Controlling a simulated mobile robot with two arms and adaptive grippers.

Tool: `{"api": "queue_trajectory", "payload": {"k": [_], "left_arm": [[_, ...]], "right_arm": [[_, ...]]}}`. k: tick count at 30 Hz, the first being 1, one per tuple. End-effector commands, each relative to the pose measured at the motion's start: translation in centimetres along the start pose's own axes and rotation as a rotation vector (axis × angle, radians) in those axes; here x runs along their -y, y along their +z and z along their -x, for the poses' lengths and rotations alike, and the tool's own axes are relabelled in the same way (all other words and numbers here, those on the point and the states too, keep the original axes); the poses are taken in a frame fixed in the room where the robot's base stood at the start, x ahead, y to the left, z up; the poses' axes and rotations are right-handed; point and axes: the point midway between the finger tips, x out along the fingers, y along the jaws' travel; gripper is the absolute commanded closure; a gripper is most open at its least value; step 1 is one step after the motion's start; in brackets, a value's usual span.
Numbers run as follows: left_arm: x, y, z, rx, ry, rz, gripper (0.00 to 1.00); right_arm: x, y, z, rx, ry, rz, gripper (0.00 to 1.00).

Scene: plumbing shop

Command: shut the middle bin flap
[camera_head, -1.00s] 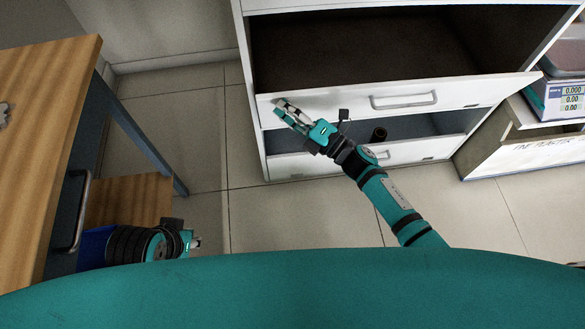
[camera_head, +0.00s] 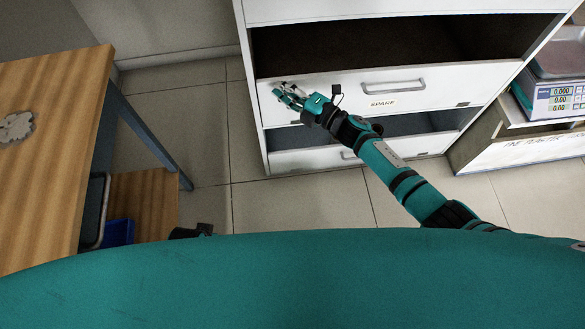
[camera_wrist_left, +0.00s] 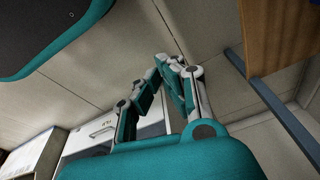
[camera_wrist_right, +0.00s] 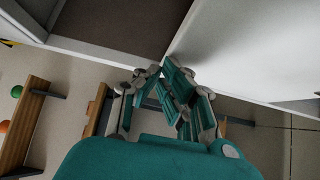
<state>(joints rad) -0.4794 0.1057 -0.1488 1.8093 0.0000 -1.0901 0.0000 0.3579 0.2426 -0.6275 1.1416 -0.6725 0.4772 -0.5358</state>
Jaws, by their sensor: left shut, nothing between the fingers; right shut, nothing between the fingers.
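The middle bin flap (camera_head: 420,90) is a white panel with a bar handle and a SPARE label. It leans out from the white cabinet, leaving a dark opening above it. My right gripper (camera_head: 279,91) is shut and empty at the left end of the flap's outer face. In the right wrist view, its fingertips (camera_wrist_right: 160,72) are close to a white panel edge; I cannot tell whether they touch. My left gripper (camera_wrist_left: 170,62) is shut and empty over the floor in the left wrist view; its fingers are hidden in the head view.
A lower white flap (camera_head: 300,160) hangs open below. A wooden-topped table (camera_head: 60,110) stands at left, with a blue bin (camera_head: 119,232) beneath. A scale (camera_head: 552,98) stands on a unit at right. Tiled floor (camera_head: 190,120) is clear between table and cabinet.

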Motion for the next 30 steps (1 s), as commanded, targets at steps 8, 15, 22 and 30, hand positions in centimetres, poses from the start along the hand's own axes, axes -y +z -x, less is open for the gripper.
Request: {"api": "queue_trajectory", "payload": {"k": [8,15,22,30], "left_arm": [[-0.1,0.7,-1.3,0.008,0.001,-0.001,1.00],[-0.1,0.8,-1.4,0.008,0.001,-0.002,1.00],[-0.1,0.8,-1.4,0.007,0.002,-0.001,1.00],[-0.1,0.8,-1.4,0.007,0.002,-0.001,1.00]], "right_arm": [[-0.1,0.3,-0.4,0.001,-0.015,-0.016,1.00],[-0.2,0.5,-0.4,0.002,-0.014,-0.016,1.00],[-0.3,0.6,-0.3,0.004,-0.013,-0.015,1.00],[0.0,0.5,3.8,0.003,-0.019,-0.016,1.00]]}}
